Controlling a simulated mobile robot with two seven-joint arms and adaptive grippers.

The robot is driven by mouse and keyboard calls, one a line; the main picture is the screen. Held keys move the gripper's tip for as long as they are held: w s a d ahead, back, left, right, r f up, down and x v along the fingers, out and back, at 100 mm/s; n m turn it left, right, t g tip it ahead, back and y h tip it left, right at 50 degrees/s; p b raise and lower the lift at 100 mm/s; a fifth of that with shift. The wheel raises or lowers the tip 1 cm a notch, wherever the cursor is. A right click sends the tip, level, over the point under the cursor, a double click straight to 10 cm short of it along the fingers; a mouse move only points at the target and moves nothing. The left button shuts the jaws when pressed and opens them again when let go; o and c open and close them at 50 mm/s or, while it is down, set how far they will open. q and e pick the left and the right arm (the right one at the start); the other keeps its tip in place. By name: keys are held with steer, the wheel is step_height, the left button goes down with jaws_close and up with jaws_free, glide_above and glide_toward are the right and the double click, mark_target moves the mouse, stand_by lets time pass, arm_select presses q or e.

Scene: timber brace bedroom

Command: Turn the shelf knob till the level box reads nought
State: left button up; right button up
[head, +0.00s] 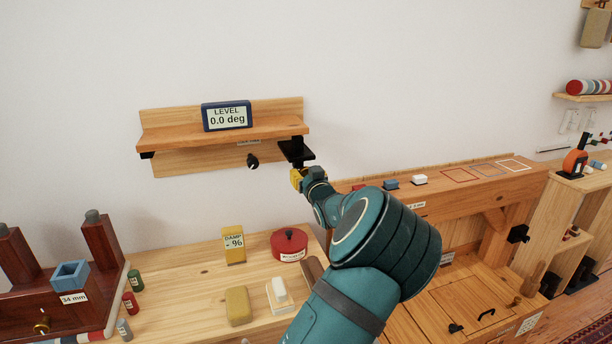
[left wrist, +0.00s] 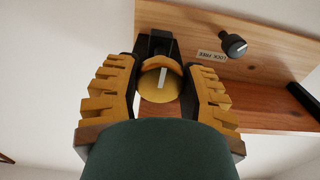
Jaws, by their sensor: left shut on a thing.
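The level box (head: 227,116) stands on the wooden shelf (head: 180,136) on the wall and its display reads 0.0 deg. My left gripper (head: 298,178) is at the shelf's right end, just below the black bracket (head: 297,152). In the left wrist view, its yellow fingers (left wrist: 160,72) are shut on the round brass shelf knob (left wrist: 158,88), one finger on each side. The knob's white mark points nearly straight up in that view. In the head view the knob is hard to make out behind the gripper. My right gripper is not in view.
A black lock knob (left wrist: 233,45) sits beside the LOCK FREE label (left wrist: 211,56); it also shows under the shelf (head: 252,161). Below, a bench (head: 185,285) holds a yellow damp meter (head: 233,245) and a red round tin (head: 289,244). The wall around the shelf is clear.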

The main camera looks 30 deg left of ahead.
arm_select(q)
steer(key=o, duration=1.2)
steer(key=v, duration=1.2)
